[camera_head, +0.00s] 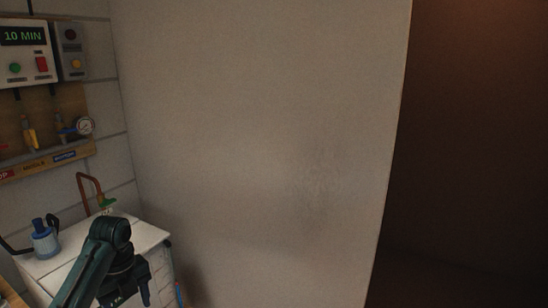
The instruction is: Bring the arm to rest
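My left arm, dark green-black, comes in at the lower left with its elbow-like bend uppermost. Its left gripper (127,294) hangs below that, pointing down, in front of the white cabinet. The bottom edge of the picture cuts it off, and its dark fingers are too unclear to show whether they are open or shut. I see nothing held in it. My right arm and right gripper are out of view.
A bare wall (260,130) fills the middle; a dark area lies right.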

